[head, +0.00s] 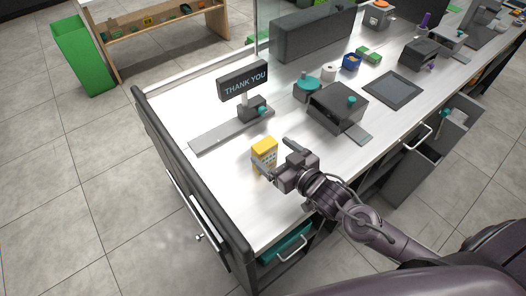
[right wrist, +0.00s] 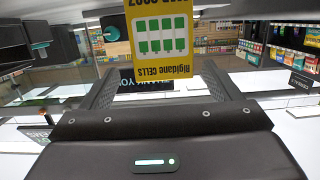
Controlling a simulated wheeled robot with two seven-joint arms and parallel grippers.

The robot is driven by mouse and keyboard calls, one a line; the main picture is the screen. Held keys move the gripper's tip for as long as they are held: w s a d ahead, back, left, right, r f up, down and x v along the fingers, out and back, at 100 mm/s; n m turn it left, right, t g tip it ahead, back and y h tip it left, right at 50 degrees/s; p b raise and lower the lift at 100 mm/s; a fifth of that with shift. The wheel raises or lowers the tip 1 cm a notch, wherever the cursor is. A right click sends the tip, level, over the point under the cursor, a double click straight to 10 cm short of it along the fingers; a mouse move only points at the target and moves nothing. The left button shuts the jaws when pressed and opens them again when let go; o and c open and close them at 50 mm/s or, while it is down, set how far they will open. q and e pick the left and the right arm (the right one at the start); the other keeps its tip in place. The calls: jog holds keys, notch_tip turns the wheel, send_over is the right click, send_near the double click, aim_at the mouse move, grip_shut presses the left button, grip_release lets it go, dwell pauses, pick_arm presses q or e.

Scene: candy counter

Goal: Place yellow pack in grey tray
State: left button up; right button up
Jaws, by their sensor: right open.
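The yellow pack (head: 264,153) stands upright on the white counter near its left end. In the right wrist view the pack (right wrist: 161,40) appears upside down, with green cell pictures on a white panel. My right gripper (head: 277,160) is open right beside the pack, its fingers pointing toward it. In the right wrist view the pack lies ahead of and between the two spread fingers (right wrist: 158,78); I cannot tell whether they touch it. A flat, empty dark grey tray (head: 392,88) lies on the counter farther right. My left gripper is not in view.
A dark box-shaped machine (head: 337,106) stands between pack and tray. A blue container (head: 351,62) and white roll (head: 329,73) stand behind. The counter front by the pack is clear.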

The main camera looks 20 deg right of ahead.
aim_at(261, 143)
jog(key=x, duration=0.1)
jog(key=p, duration=0.1)
jog(key=x, duration=0.1)
jog(key=shift+w+a+r, duration=0.25)
jog(key=shift+w, duration=0.05)
jog(key=shift+f+p+x, duration=0.25)
jog(key=shift+p+x, duration=0.35)
jog(key=shift+x, duration=0.9)
jog(key=shift+s, duration=0.1)
jog(key=c, duration=0.4)
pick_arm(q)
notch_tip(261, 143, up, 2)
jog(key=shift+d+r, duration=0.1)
pick_arm(e)
jog(key=c, duration=0.8)
